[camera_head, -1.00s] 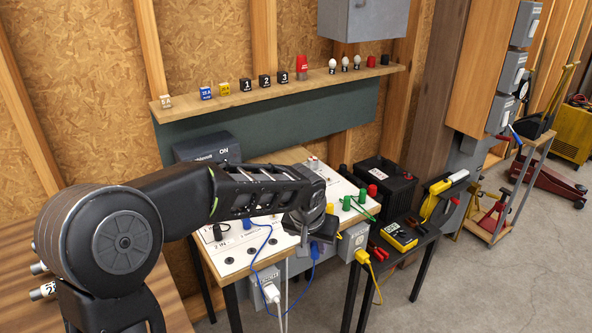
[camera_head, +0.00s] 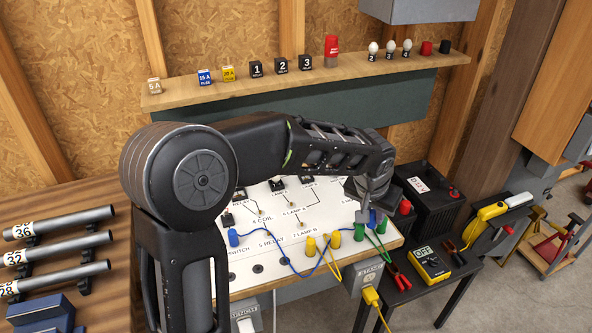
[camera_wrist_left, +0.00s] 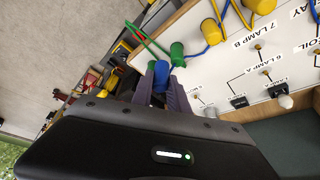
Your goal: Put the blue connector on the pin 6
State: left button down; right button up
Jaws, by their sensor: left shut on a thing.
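My left gripper (camera_head: 368,208) is shut on a blue connector (camera_head: 362,216), held above the right part of the white board (camera_head: 240,285), close to the green connectors (camera_head: 380,224). In the left wrist view, the blue connector (camera_wrist_left: 160,76) sits between the two fingers (camera_wrist_left: 160,84), with a green connector (camera_wrist_left: 177,54) just beyond it. Its blue lead loops to another blue connector (camera_head: 233,237) at the board's left. The "6 LAMP A" label (camera_head: 293,211) is left of the gripper, with a bare pin (camera_head: 298,223) nearby. My right gripper is not in view.
Yellow connectors (camera_head: 322,243) and leads crowd the board's front right. A black box (camera_head: 425,195) stands behind the board's right end, and a yellow meter (camera_head: 431,264) lies on the dark side table. A shelf (camera_head: 210,93) with small blocks runs behind.

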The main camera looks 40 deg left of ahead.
pick_arm(q)
jog(key=shift+a, duration=0.1)
jog(key=a+n+y+p, duration=0.1)
jog(key=a+n+p, duration=0.2)
jog(key=a, duration=2)
jog(key=shift+r+n, duration=0.3)
jog(key=shift+n, duration=0.1)
jog(key=shift+s, duration=0.1)
jog(key=shift+f+b, duration=1.45)
jog(key=shift+f, duration=1.05)
jog(key=shift+f+b, duration=0.8)
jog(key=shift+f, duration=0.1)
